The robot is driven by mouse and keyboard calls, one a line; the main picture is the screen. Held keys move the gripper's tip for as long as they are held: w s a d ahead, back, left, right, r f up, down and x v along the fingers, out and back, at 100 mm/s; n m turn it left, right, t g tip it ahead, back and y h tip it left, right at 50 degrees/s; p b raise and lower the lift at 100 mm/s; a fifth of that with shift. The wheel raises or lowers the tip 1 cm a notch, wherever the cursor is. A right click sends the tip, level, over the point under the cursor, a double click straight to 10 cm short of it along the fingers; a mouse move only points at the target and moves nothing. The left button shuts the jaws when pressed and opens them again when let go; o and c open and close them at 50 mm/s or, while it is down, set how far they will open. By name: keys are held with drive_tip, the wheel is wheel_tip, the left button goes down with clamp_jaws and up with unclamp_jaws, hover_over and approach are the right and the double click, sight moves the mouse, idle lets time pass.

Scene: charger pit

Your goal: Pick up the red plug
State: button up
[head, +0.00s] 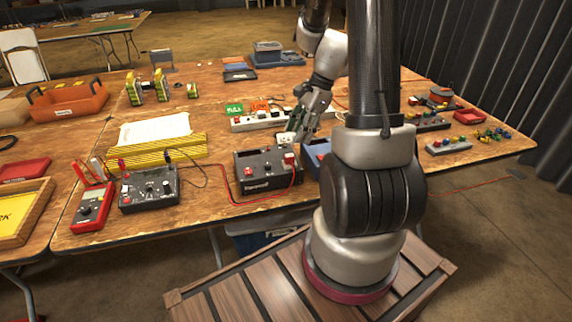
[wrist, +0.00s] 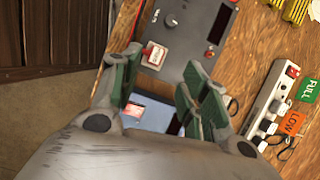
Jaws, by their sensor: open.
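A small red block with a pale label, likely the red plug (wrist: 154,55), sits at the edge of the dark charger (wrist: 195,45) in the wrist view. In the head view a red and white piece (head: 289,157) stands at the right end of the charger (head: 262,178), and a red lead runs round the charger. My gripper (wrist: 158,82) is open, its green-padded fingers apart with nothing held. The block lies just beyond the fingertips. In the head view my gripper (head: 296,133) is above the table behind the charger's right end.
A blue box (wrist: 150,112) with a second red-labelled piece (wrist: 134,110) shows between the fingers; my arm partly hides this box (head: 314,152) in the head view. A white power strip (head: 258,121) lies behind. A grey meter box (head: 148,190) and a red multimeter (head: 91,207) stand left.

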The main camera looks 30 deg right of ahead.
sight(290, 155)
drive_tip(key=shift+m, duration=0.7)
drive_tip(key=x, duration=0.8)
drive_tip(key=shift+s+d+f, duration=0.1)
drive_tip(key=shift+s+d, duration=0.1)
drive_tip(key=shift+s, duration=0.1)
drive_tip(key=shift+c, duration=0.4)
clamp_jaws()
